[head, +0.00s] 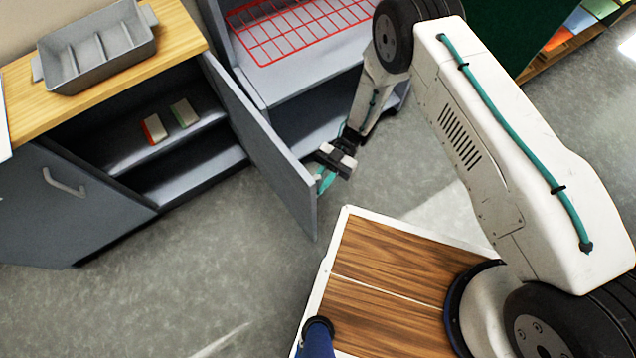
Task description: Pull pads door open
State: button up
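The grey pads door (262,145) stands swung out from the front of a low grey cabinet, its free edge towards me. Behind it, a pad with a red edge (154,130) and a pad with a green edge (184,113) lie on the inner shelf. My gripper (325,172) is low at the door's right side, close to its outer face. A teal part shows beside the gripper. The handle on that face is hidden, and I cannot see the fingers well enough to tell whether they are closed or touch the door.
A second grey door (60,215) with a bar handle looks shut on the left. A grey divided tray (97,50) sits on the wooden top (180,30). A shelf unit with a red wire rack (290,32) stands behind my arm. Grey floor in front is clear.

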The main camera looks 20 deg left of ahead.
jog(key=v, duration=0.7)
dwell(0.4)
